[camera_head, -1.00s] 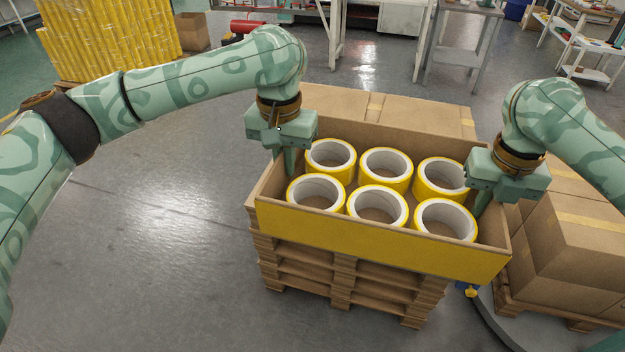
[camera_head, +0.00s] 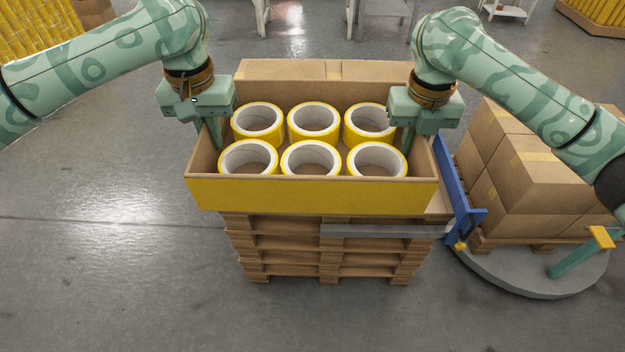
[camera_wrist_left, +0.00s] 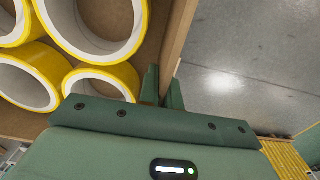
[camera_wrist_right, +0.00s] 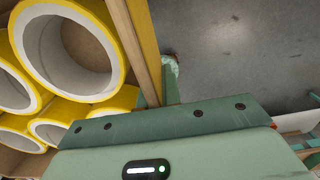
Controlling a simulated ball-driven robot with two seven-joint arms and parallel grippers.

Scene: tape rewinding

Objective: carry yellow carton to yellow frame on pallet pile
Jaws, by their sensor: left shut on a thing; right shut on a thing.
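The yellow carton (camera_head: 310,194) is an open brown box with a yellow front wall, holding several yellow tape rolls (camera_head: 311,158) in two rows. My left gripper (camera_head: 212,138) is shut on its left wall, and my right gripper (camera_head: 404,138) is shut on its right wall. The wrist views show the left fingers (camera_wrist_left: 162,88) and right fingers (camera_wrist_right: 160,85) around the wall edges. The carton looks level above the pallet pile (camera_head: 325,262), reaching past its left side; I cannot tell whether it touches. No yellow frame is visible; the pile's top is mostly hidden.
Brown cartons (camera_head: 300,71) stand behind the held carton. A grey bar (camera_head: 385,231) crosses the pile's front. The floor at left is clear.

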